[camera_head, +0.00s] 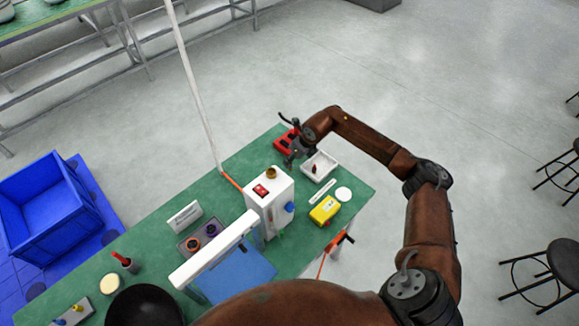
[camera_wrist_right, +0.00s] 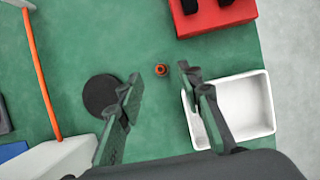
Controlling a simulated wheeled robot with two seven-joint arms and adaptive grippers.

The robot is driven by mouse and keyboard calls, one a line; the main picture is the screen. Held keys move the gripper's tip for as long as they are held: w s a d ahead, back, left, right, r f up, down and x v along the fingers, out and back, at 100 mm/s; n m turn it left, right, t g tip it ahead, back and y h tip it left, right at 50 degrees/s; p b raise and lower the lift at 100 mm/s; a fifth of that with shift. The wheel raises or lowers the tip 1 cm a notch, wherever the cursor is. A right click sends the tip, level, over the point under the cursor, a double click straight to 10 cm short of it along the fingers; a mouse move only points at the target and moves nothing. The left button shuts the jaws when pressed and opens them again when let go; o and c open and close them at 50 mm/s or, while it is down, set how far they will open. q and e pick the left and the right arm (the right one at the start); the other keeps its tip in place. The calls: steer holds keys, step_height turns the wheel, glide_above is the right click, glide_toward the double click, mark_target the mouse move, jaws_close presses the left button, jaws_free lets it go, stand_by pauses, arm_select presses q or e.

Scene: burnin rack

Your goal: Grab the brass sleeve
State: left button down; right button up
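In the right wrist view a small orange-brown ring (camera_wrist_right: 160,70) lies on the green table, lined up between the tips of my right gripper (camera_wrist_right: 159,75); I cannot tell whether it is the brass sleeve. The fingers are wide apart with nothing between them that touches both. In the head view my right gripper (camera_head: 287,140) is over the table's far end, by the red block. My left gripper is not in view.
A white tray (camera_head: 327,159) stands right of my right gripper, a red block (camera_wrist_right: 216,14) beyond it. A black disc (camera_wrist_right: 101,97) lies beside the left finger. A yellow box (camera_head: 325,210), a small sign (camera_head: 184,216) and a blue panel (camera_head: 238,275) are on the green table.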

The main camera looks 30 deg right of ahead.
steer(key=x, duration=0.4)
steer(key=shift+s+d+f, duration=0.1)
steer(key=shift+f, duration=0.1)
steer(key=shift+c, duration=0.3)
steer(key=c, duration=0.9)
steer(key=shift+r, duration=0.15)
jaws_close()
